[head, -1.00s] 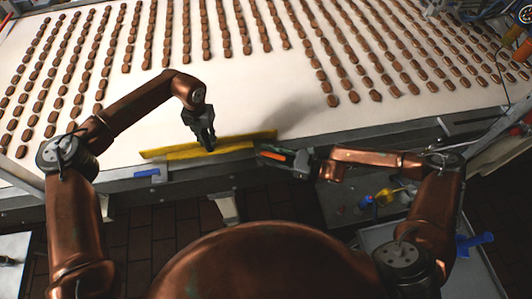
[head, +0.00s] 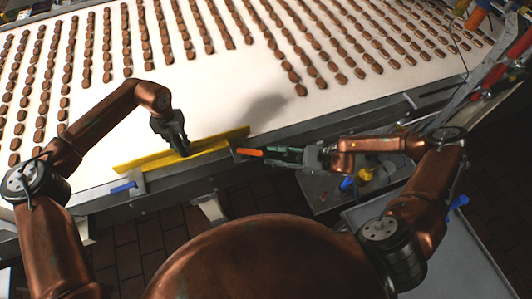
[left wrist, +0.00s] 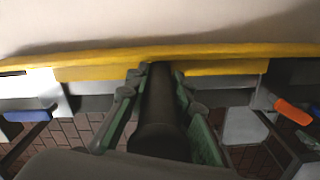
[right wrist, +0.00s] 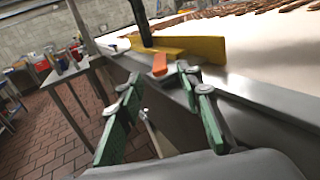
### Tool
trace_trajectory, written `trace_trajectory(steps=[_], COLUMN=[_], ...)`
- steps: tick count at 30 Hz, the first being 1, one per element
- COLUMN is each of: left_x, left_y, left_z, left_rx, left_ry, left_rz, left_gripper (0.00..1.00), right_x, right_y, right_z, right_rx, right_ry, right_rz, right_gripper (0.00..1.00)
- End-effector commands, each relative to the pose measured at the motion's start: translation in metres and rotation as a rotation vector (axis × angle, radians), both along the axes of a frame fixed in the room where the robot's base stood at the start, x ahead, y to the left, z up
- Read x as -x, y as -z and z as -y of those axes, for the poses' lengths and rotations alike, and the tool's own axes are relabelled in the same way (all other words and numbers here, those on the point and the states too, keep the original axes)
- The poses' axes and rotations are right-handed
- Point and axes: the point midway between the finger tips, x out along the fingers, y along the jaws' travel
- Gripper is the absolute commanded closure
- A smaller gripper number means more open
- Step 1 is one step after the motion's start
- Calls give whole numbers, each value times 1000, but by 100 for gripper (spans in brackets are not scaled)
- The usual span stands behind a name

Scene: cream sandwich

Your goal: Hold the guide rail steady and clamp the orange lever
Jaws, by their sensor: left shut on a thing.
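The yellow guide rail (head: 213,143) lies along the front edge of the white conveyor. My left gripper (head: 182,151) points down and is shut on the rail near its middle; in the left wrist view its fingertips (left wrist: 160,68) meet the yellow rail (left wrist: 220,66). The orange lever (head: 250,152) sticks out at the rail's right end, and also shows in the left wrist view (left wrist: 293,112). My right gripper (head: 277,156) is open, its fingers pointing left at the lever. In the right wrist view the lever (right wrist: 160,65) stands just beyond the spread fingertips (right wrist: 160,77).
A blue lever (head: 124,187) sits at the rail's left end. Rows of brown pieces cover the white belt (head: 215,95) behind the rail; the belt just behind it is bare. The metal conveyor edge (head: 330,124) runs close to my right gripper.

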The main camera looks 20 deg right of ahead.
Motion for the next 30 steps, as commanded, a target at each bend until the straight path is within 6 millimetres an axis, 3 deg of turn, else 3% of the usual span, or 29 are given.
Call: trace_trajectory(steps=[7, 10, 13, 16, 22, 30], left_x=[1, 1, 1, 1, 1, 1], left_y=[0, 0, 0, 0, 1, 1], left_z=[1, 1, 1, 1, 1, 1], left_rx=[1, 1, 1, 1, 2, 1], left_ry=[2, 2, 2, 2, 2, 2], left_rz=[-3, -3, -3, -3, -2, -3], left_gripper=[100, 100, 100, 100, 100, 100], right_x=[0, 0, -3, -4, 31, 76], right_y=[0, -2, -15, -37, -32, -21], right_z=[1, -2, -15, -40, -71, -86], right_rx=[0, -11, -68, -201, -451, -767], right_ry=[0, 3, 22, 66, 152, 297], right_rz=[-1, -4, -23, -87, -310, -601], right_gripper=[67, 74, 80, 87, 100, 100])
